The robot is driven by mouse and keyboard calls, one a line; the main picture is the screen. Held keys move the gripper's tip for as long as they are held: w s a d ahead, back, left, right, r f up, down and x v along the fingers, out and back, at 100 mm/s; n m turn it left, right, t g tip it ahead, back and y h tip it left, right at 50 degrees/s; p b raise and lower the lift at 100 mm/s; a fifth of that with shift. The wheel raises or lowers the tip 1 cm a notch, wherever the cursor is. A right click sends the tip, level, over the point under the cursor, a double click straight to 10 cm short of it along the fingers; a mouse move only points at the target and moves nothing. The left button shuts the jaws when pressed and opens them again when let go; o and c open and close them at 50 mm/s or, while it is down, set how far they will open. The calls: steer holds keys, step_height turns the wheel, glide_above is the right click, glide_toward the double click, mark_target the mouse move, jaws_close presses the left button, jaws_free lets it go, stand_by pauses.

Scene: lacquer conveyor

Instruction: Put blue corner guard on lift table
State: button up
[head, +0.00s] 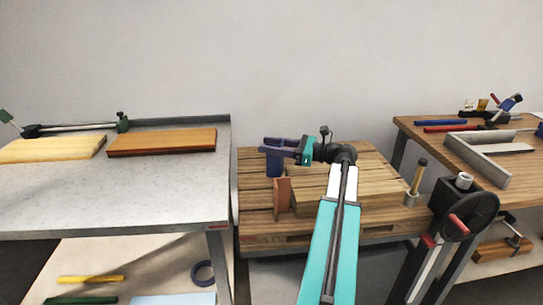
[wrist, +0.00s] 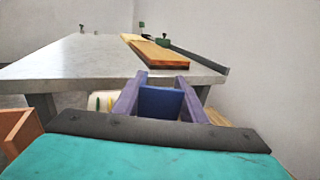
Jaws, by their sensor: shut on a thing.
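The blue corner guard (head: 274,166) is held in my gripper (head: 270,147), above the slatted wooden table (head: 255,215) in the middle of the head view. In the wrist view the blue guard (wrist: 160,102) sits between my two purple fingers, which are shut on it. The guard hangs below the fingers, clear of the surface as far as I can see. A grey-topped table (head: 120,200) stands to the left, and it lies ahead in the wrist view (wrist: 75,62). The pictures do not label which table is the lift table.
A reddish-brown upright piece (head: 282,197) stands beside stacked timber (head: 375,190) on the slatted table. Two boards, one pale (head: 50,149) and one brown (head: 160,142), lie at the grey table's back. Its front is clear. A workbench with tools (head: 500,170) is at right.

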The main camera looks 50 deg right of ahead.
steer(key=shift+f, duration=0.1)
steer(key=shift+f, duration=1.75)
steer(key=shift+f+b, duration=0.15)
steer(key=shift+b, duration=0.2)
steer(key=o, duration=1.1)
steer(key=shift+c, duration=0.2)
steer(key=shift+r, duration=0.2)
steer(key=v, duration=1.2)
steer(key=shift+f, duration=0.1)
steer(key=shift+p, duration=0.3)
